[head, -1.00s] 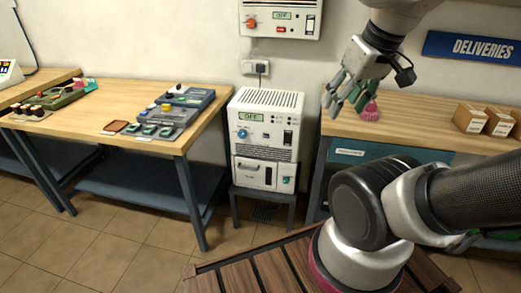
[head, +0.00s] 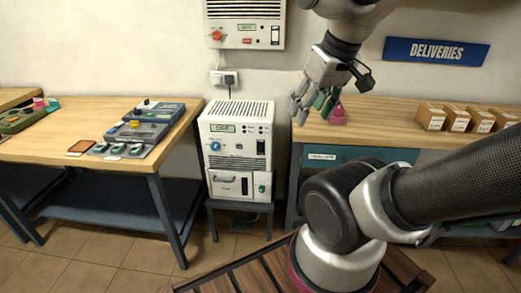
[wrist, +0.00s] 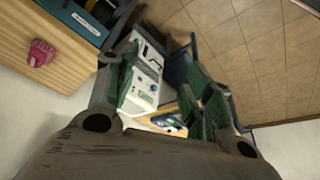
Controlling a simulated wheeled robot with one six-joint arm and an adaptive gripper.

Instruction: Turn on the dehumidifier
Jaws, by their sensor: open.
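The dehumidifier (head: 237,150) is a white box with a vented top, on a low dark stand between two benches. Its small display (head: 222,128) seems to read OFF. A blue knob (head: 215,146) sits below the display, and a dark rocker switch (head: 261,147) is at the right of the front. A drawer-like lower part has a handle and a small green element. My gripper (head: 313,110) is open and empty, up and to the right of the dehumidifier, apart from it. In the wrist view the dehumidifier (wrist: 147,75) shows between the open fingers (wrist: 160,90), partly hidden by one.
A wall unit (head: 244,24) with an orange knob hangs above a socket with a plug (head: 224,78). The left bench (head: 60,148) carries grey devices. The right bench (head: 385,122) holds a pink object (head: 338,116) and several boxes (head: 455,118). Floor in front of the stand shows clear.

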